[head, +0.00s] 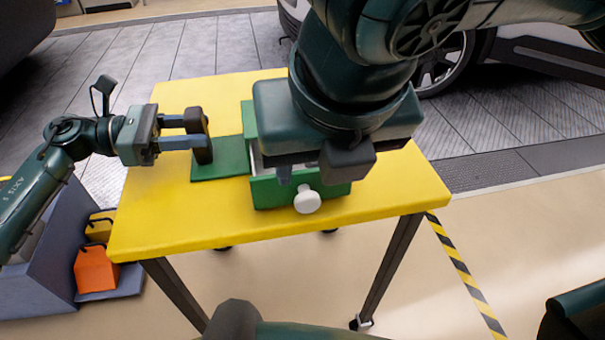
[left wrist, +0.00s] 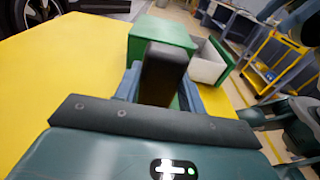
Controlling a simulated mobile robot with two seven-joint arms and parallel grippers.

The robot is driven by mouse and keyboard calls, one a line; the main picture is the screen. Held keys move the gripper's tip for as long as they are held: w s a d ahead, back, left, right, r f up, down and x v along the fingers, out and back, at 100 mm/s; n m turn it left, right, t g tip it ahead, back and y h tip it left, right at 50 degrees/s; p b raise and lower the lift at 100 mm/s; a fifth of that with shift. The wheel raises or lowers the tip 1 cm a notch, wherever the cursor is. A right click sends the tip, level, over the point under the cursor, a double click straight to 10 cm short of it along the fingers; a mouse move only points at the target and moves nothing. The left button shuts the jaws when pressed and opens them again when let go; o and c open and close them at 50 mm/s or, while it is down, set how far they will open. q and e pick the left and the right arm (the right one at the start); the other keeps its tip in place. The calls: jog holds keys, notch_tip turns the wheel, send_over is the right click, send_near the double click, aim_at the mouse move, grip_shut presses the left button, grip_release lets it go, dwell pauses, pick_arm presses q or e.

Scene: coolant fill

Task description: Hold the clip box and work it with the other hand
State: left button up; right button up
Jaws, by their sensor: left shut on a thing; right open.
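The green clip box (head: 248,120) stands on the yellow table, with a flat green plate (head: 222,172) at its left side. Its drawer (head: 270,193) is pulled out towards the front and has a white knob (head: 307,200). The left wrist view also shows the box (left wrist: 160,30) and the pale open drawer (left wrist: 207,62). My right gripper (head: 318,168) is open above the drawer and hides much of the box and drawer inside.
The yellow table top (head: 145,205) is clear at the left and front. A blue-grey bin (head: 50,265) with an orange block (head: 96,270) stands on the floor at the left. A car wheel (head: 440,65) is behind the table.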

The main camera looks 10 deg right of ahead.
aim_at(309, 198)
jog(key=x, duration=1.1)
jog(key=shift+f, duration=0.15)
grip_shut()
